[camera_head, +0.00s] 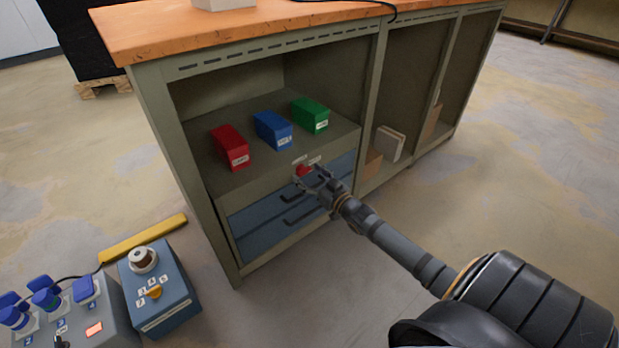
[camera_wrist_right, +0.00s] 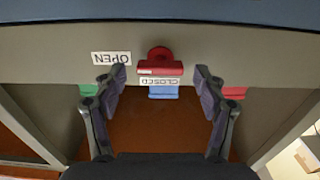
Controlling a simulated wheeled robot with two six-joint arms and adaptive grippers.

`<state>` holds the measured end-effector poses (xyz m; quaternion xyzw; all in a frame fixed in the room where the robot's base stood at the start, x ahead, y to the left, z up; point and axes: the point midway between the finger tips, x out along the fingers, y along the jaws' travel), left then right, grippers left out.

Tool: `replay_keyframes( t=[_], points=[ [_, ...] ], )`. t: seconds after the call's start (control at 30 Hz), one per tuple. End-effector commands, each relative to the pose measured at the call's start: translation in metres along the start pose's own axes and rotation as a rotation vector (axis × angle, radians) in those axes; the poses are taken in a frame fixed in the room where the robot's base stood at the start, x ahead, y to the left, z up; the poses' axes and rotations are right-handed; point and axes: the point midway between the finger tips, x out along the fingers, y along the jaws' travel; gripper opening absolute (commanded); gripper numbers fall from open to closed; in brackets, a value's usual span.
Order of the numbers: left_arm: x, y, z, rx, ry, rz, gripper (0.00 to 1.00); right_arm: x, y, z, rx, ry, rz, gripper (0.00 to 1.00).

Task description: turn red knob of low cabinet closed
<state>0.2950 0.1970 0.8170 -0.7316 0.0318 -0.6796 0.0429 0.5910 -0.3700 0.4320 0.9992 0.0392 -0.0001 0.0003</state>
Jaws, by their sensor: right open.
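The red knob (camera_head: 302,170) sits on the front rail of the low cabinet (camera_head: 220,207), above the blue drawers. In the wrist view the knob (camera_wrist_right: 160,66) has a round base and a red bar lying crosswise. A CLOSED label (camera_wrist_right: 160,81) is just below the bar, and an OPEN label (camera_wrist_right: 111,58) is to its left; both read upside down. My right gripper (camera_head: 316,178) is open at the knob; in the wrist view its fingers (camera_wrist_right: 158,88) stand on either side of the bar with gaps. My left gripper is not in view.
Red (camera_head: 230,148), blue (camera_head: 273,130) and green (camera_head: 311,115) boxes stand on the shelf above the knob. Blue drawers (camera_head: 270,222) with dark handles are below. Control boxes (camera_head: 158,288) stand at lower left. The floor right of the cabinet is clear.

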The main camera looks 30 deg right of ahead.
Motion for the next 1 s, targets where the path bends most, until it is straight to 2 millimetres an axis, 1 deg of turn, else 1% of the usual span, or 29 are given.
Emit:
replay_keyframes(
  t=[0.03,0.07,0.43,0.77,1.0],
  points=[
    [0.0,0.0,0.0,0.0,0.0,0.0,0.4,0.0,0.0,0.0,0.0,0.0,0.0,0.72],
    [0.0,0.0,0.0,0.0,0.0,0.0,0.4,0.0,0.0,0.0,0.0,0.0,0.0,0.68],
    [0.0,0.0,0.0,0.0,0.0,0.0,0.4,0.0,0.0,0.0,0.001,0.0,0.0,0.17],
    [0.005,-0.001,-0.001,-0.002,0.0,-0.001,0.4,0.0,0.0,-0.001,-0.049,-0.001,0.001,0.17],
    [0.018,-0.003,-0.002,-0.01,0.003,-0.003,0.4,-0.001,-0.001,-0.002,-0.205,-0.002,0.001,0.17]
  ],
)
